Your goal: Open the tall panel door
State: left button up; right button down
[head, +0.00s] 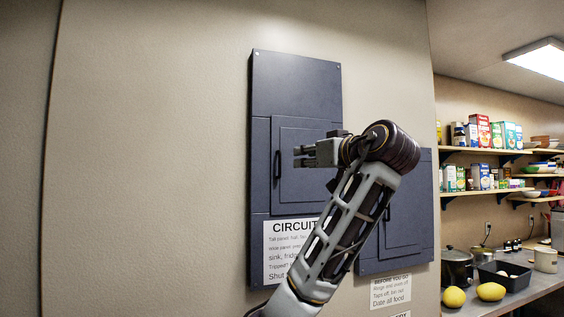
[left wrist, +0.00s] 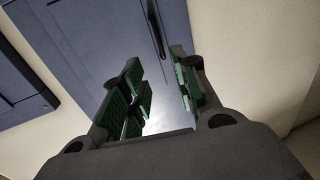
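The tall dark blue panel (head: 297,85) is fixed on the wall. Its door (head: 305,193) looks shut and flush, with a slim dark vertical handle (head: 278,169) on its left side. My left gripper (head: 299,155) is in front of the door, just right of the handle in the head view, and hides part of the door. In the left wrist view its green-padded fingers (left wrist: 153,78) are spread with nothing between them, and the handle (left wrist: 156,28) lies beyond the fingertips, apart from them. My right gripper is not in view.
A wider dark blue panel (head: 421,203) hangs at the right, partly behind my arm. A "CIRCUIT" sign (head: 282,262) is under the tall door. Further right are stocked shelves (head: 490,151) and a counter (head: 520,291) with a pot (head: 457,268) and yellow fruit. The wall left of the panel is bare.

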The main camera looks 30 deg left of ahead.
aim_at(280, 161)
pick_arm(q)
jog(key=shift+a, duration=0.15)
jog(key=p+x, duration=0.4)
jog(key=x, duration=0.9)
jog(key=shift+w+a, duration=0.2)
grip_shut()
